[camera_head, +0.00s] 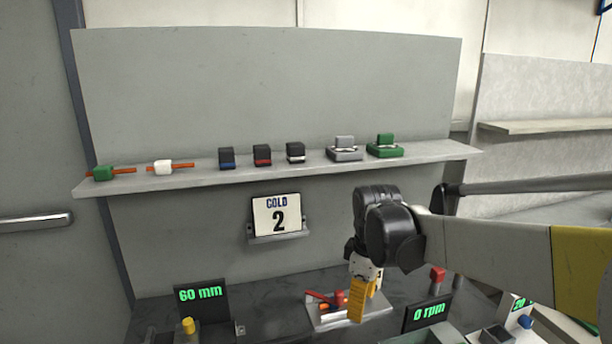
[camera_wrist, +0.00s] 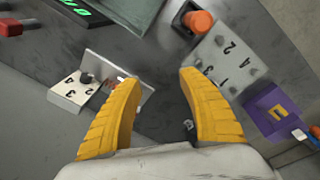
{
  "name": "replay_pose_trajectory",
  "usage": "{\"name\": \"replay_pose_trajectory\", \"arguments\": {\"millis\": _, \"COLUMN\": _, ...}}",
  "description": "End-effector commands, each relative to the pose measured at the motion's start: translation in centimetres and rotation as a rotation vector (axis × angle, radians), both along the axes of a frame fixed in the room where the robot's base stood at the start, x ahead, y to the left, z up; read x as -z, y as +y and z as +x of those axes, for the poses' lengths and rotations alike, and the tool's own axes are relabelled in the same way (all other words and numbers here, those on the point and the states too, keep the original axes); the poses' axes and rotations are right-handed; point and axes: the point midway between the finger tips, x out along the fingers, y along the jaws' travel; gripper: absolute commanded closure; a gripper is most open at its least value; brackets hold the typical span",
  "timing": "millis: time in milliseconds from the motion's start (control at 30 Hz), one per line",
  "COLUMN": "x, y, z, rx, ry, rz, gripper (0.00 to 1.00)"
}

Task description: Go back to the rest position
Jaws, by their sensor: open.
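My gripper (camera_wrist: 160,90) has yellow fingers that stand apart, with nothing between them in the wrist view. In the head view my gripper (camera_head: 362,300) hangs pointing down at the end of my arm, at the right part of the dark bench. It appears in front of a light plate with a red and orange lever piece (camera_head: 325,299). Whether it touches that plate cannot be told. In the wrist view a small white block with numbers (camera_wrist: 72,92) is left of the fingers, and a numbered plate (camera_wrist: 222,62) is beyond the right finger.
A shelf (camera_head: 200,180) holds several small parts. A sign reading COLD 2 (camera_head: 277,217) hangs below it. Displays read 60 mm (camera_head: 201,295) and 0 rpm (camera_head: 427,311). An orange knob (camera_wrist: 198,22) and a purple block (camera_wrist: 275,110) show in the wrist view.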

Motion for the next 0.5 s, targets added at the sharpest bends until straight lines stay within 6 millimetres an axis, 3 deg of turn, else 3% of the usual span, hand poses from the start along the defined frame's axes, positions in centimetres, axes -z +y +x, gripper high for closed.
{"name": "replay_pose_trajectory", "arguments": {"millis": 267, "x": -3.0, "y": -2.4, "z": -5.4, "rx": 0.266, "ry": -0.124, "rz": 0.054, "gripper": 0.52}}
{"name": "replay_pose_trajectory", "arguments": {"millis": 500, "x": -4.0, "y": -5.1, "z": -13.0, "rx": 0.648, "ry": -0.299, "rz": 0.182, "gripper": 0.52}}
